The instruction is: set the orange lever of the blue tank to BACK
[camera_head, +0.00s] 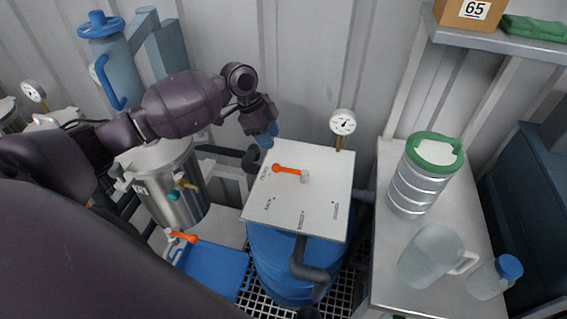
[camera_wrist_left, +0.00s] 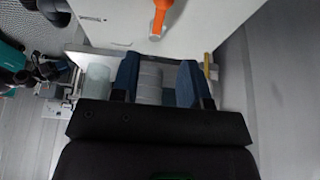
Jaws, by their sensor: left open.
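The orange lever (camera_head: 287,170) lies on the white top plate (camera_head: 320,195) of the blue tank (camera_head: 275,262). It runs left from its pale hub, toward a small label near the plate's left edge. Other small labels lie along the left and front of the plate; one seems to read BACK, left of the middle. My left gripper (camera_head: 267,136) is just beyond the plate's back left corner, apart from the lever. In the left wrist view my gripper (camera_wrist_left: 158,82) is open, with blue fingers apart; the orange lever (camera_wrist_left: 160,14) shows beyond them. My right gripper is not in view.
A pressure gauge (camera_head: 343,123) stands behind the plate. A steel vessel (camera_head: 172,190) is left of it. Another orange lever (camera_head: 184,237) sits lower left. A table at right holds a green-lidded canister (camera_head: 423,175), a jug (camera_head: 430,257) and a bottle (camera_head: 493,278).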

